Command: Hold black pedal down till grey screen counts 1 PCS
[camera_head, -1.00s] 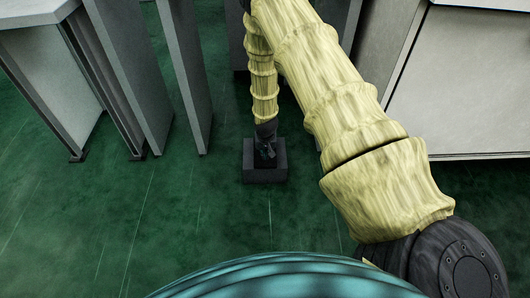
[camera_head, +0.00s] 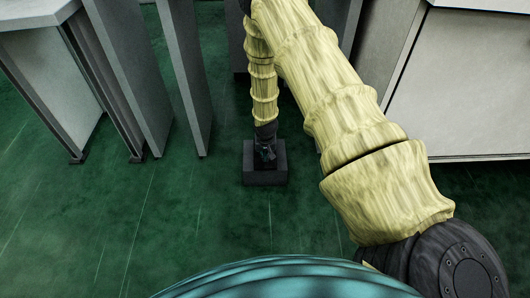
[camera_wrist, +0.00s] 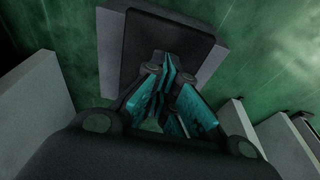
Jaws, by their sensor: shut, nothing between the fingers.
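The black pedal (camera_head: 252,163) is a dark plate on a grey box-like base (camera_head: 265,178) on the floor, in the middle of the head view. In the wrist view the pedal (camera_wrist: 160,22) spreads beyond my fingers, with its grey base (camera_wrist: 214,72) beside it. My gripper (camera_head: 266,160) points down over the pedal, and its teal fingers are shut and empty in the wrist view (camera_wrist: 165,66). The fingertips are at or very near the pedal's top; I cannot tell contact or how far the pedal is pressed. The grey screen is not in view.
Grey upright panels (camera_head: 185,75) stand to the left of the pedal. A large pale cabinet (camera_head: 465,90) stands to the right. The green floor (camera_head: 215,215) in front of the pedal is clear.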

